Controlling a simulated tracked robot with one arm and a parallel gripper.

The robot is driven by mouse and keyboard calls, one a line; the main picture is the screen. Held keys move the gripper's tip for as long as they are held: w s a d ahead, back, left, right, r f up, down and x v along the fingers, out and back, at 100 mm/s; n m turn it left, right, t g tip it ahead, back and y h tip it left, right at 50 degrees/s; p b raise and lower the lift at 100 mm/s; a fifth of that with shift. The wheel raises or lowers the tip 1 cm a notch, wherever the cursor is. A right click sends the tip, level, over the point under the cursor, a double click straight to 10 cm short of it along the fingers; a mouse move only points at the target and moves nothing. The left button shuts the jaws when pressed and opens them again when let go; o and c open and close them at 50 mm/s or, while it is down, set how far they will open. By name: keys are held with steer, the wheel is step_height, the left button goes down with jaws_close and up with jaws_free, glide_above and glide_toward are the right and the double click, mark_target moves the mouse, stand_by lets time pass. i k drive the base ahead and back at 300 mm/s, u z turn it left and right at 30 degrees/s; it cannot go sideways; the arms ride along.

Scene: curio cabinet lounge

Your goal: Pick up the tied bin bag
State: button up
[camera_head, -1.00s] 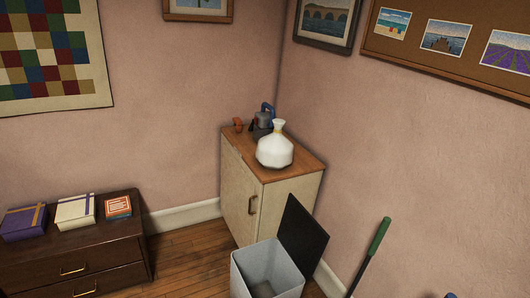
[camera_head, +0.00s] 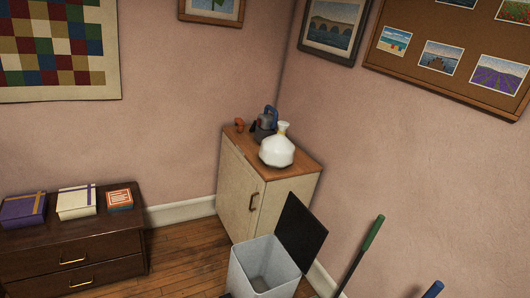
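The tied bin bag (camera_head: 277,151) is white and rounded, with a gathered neck tied in yellow at its top. It stands upright on the wooden top of a small cream cabinet (camera_head: 238,184) in the corner of the room. My gripper is not in view, and nothing is seen touching the bag.
Behind the bag on the cabinet are a dark and blue object (camera_head: 265,121) and a small orange item (camera_head: 239,125). An open grey bin (camera_head: 262,268) with a raised dark lid (camera_head: 301,232) stands in front. A green-handled pole (camera_head: 362,252) leans right. A dark drawer unit (camera_head: 70,245) stands left.

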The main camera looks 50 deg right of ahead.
mark_target(277, 151)
steer(key=u, duration=0.05)
steer(key=i, duration=2.9)
steer(key=z, duration=2.95)
steer(key=i, duration=1.05)
